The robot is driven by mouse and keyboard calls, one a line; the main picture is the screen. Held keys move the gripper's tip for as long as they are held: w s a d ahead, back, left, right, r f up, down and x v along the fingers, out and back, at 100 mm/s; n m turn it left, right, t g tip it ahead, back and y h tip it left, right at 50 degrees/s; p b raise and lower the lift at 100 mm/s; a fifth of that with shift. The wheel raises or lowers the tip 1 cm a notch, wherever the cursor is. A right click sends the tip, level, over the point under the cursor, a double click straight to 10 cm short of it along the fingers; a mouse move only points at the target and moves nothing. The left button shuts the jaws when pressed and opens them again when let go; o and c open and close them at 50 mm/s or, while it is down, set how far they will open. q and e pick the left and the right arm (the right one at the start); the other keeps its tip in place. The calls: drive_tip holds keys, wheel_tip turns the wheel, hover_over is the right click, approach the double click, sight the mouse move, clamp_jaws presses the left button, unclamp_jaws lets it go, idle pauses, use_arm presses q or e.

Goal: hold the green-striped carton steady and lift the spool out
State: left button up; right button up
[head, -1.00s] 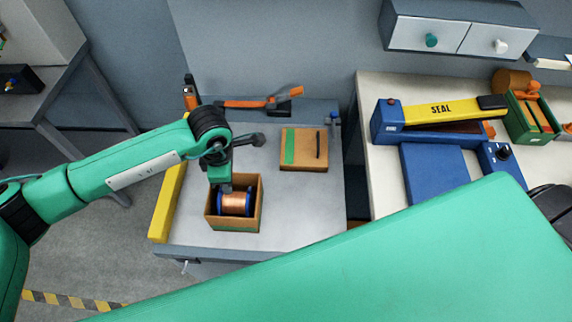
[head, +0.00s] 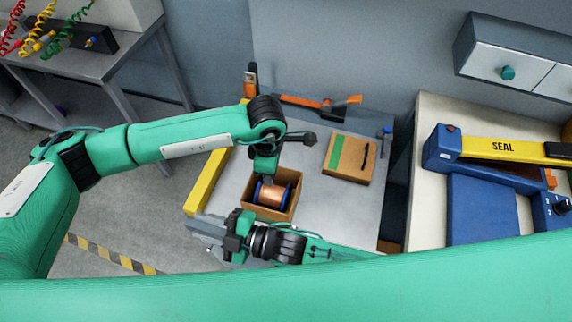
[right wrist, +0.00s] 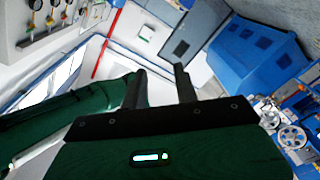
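The open brown carton (head: 248,192) stands on the grey table. In the earlier head frame its front shows a green stripe; now my right arm covers much of that front. The copper spool (head: 271,195) with blue flanges lies on its side inside the carton. My left gripper (head: 264,176) points down at the carton's back side, right by the spool; its fingertips are hidden, so its grip is unclear. My right gripper (head: 206,229) is in front of the carton, pointing left, apart from it. The right wrist view shows its two fingers (right wrist: 160,78) apart with nothing between them.
A flat brown lid-like piece with a green stripe (head: 340,157) and dark handle lies right of the carton. An orange tool (head: 325,105) lies at the back edge. A yellow bar (head: 207,181) runs along the left edge. A blue and yellow sealer (head: 490,148) stands on the right bench.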

drive_tip(key=w+d+n+g, duration=0.15)
drive_tip(key=d+n, duration=0.25)
drive_tip(key=d, duration=0.4)
drive_tip(key=m+h, duration=0.4)
drive_tip(key=m, duration=0.9)
approach(285, 169)
drive_tip(key=shift+t, duration=0.45)
drive_tip(key=x, duration=1)
drive_tip(key=shift+s+a+f, duration=0.1)
drive_tip(key=shift+s+f, duration=0.05)
drive_tip(key=shift+f, duration=0.2)
clamp_jaws()
